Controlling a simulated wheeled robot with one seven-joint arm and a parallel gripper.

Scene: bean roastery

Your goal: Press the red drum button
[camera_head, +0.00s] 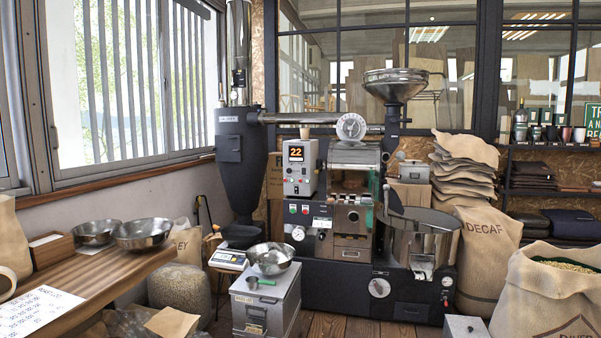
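A black coffee roaster (352,280) stands in the middle of the room. A small red button (305,210) sits on its dark front panel, left of the drum front and below a white control box (299,168). A green button (292,209) is just left of the red one. The labels are too small to read, so I cannot tell for sure which is marked drum. Another small reddish control (446,282) shows at the lower right of the roaster. My gripper and arm are not in view.
A metal box (265,312) with a steel bowl (271,257) and a scale (229,259) stand low in front of the roaster's left side. A wooden counter (70,285) is at left. Sacks (545,300) crowd the right. Some wooden floor (335,328) is clear at front.

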